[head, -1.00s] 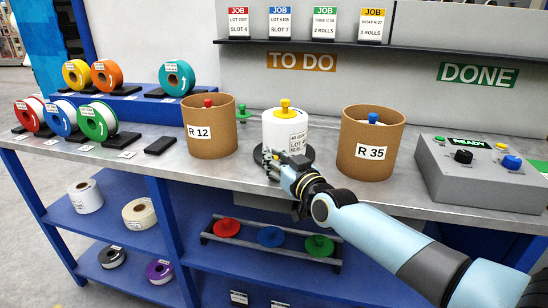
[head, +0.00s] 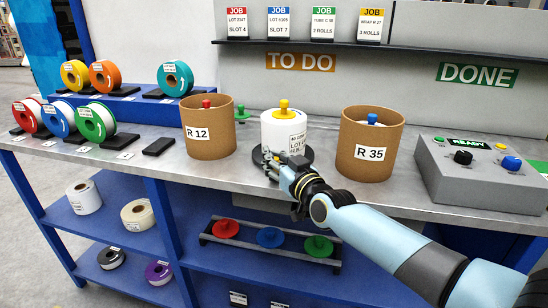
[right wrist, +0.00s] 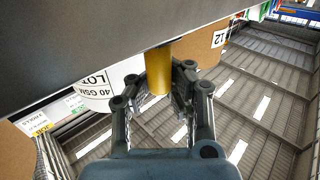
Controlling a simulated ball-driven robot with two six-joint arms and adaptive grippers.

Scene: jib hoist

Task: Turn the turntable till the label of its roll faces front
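A white paper roll (head: 273,132) with a yellow knob (head: 284,107) on top stands upright on a dark round turntable (head: 302,159) on the bench. Its label (head: 297,142) sits on the right part of its visible side, turned off to the right. My right gripper (head: 271,162) is low at the turntable's front left edge. In the right wrist view, which is upside down, the fingers of that gripper (right wrist: 163,88) are closed around a yellow peg (right wrist: 158,72). The roll (right wrist: 108,88) shows behind it. My left gripper is not in view.
A brown tub marked R 12 (head: 212,140) stands left of the roll, and one marked R 35 (head: 366,155) stands right of it, both close. A grey control box (head: 478,180) is farther right. Coloured reels stand at the left.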

